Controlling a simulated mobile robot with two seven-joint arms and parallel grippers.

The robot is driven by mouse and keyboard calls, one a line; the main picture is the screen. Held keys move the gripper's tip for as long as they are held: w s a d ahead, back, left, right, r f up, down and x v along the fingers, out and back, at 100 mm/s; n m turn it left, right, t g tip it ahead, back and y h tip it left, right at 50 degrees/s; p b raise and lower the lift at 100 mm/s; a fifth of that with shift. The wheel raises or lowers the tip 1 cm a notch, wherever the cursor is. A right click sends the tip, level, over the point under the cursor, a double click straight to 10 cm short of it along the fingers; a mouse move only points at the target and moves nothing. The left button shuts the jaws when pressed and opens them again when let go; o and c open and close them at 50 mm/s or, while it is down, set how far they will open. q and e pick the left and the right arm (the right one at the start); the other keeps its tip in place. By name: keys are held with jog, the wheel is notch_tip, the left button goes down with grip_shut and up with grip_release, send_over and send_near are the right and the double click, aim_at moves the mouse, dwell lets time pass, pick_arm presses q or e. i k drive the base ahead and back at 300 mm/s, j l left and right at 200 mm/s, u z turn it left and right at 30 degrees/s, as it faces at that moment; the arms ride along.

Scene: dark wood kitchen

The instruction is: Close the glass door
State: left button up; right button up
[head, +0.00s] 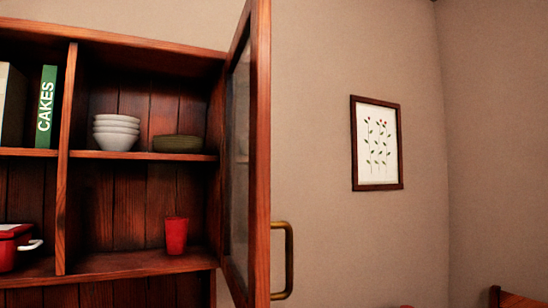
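The glass door (241,165) of the dark wood cabinet stands open, swung out toward me and seen nearly edge-on. Its hinge side meets the right side of the cabinet, and its wooden frame edge (261,150) is nearest me. A brass handle (288,262) sticks out to the right from the lower part of the door. Neither of my grippers is in the head view, and nothing touches the door or handle.
Shelves hold white bowls (116,132), a green dish (178,144), a red cup (176,235), a CAKES book (46,107) and a red pot (14,247). A framed picture (377,143) hangs on the right wall. A wooden piece (512,298) shows bottom right. Space right of the door looks clear.

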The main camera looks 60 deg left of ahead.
aim_at(252, 35)
jog(key=i+l+u, duration=0.15)
jog(key=i+u, duration=0.2)
jog(key=i+l+u, duration=0.35)
jog(key=i+u, duration=0.1)
jog(key=u, duration=2.05)
